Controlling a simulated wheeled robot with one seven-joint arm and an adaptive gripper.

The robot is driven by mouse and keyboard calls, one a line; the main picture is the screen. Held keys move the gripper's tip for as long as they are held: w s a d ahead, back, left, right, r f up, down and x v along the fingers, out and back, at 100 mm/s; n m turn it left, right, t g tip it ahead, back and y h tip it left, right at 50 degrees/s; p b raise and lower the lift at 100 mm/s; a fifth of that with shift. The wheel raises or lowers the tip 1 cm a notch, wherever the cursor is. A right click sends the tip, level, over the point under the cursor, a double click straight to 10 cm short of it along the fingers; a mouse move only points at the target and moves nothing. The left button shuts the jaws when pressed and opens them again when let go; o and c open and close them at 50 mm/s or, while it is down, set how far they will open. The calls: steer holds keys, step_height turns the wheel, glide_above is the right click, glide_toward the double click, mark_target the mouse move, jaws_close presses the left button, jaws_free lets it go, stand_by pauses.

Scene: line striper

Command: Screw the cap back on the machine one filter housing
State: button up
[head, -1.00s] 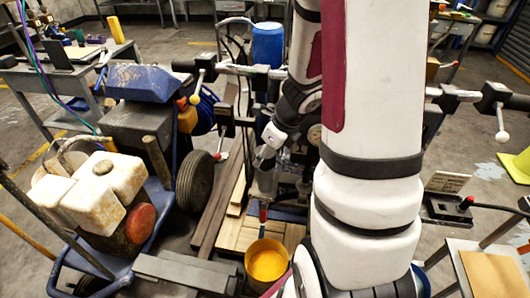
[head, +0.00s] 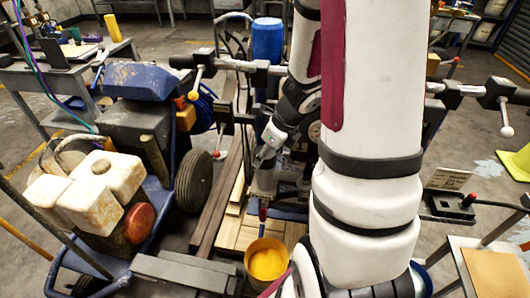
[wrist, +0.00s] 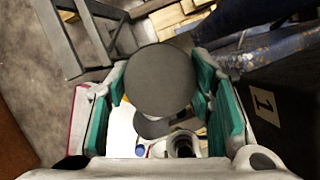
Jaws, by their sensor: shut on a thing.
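My gripper (wrist: 160,98) is shut on a round, dark grey cap (wrist: 160,75). The cap's flat face shows in the wrist view, between the green pads of the two fingers. In the head view my gripper (head: 264,158) points down between the two machines' handlebars, above the wooden planks. The cap cannot be made out clearly there. A dark panel marked "1" (wrist: 263,103) stands to the right in the wrist view. The filter housing cannot be told for sure; the cap and fingers cover much of what lies below, and I cannot tell whether they touch.
A yellow paint bucket (head: 266,262) stands in front of the wooden planks (head: 232,228). A cart with a white tank (head: 100,180) and a large wheel (head: 194,185) is at left. A blue drum (head: 267,40) stands behind. A small table (head: 490,270) is at right.

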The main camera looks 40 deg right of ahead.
steer(key=shift+f+b, duration=0.9)
stand_by(1.5)
steer(key=o, duration=1.1)
steer(key=shift+c, duration=0.5)
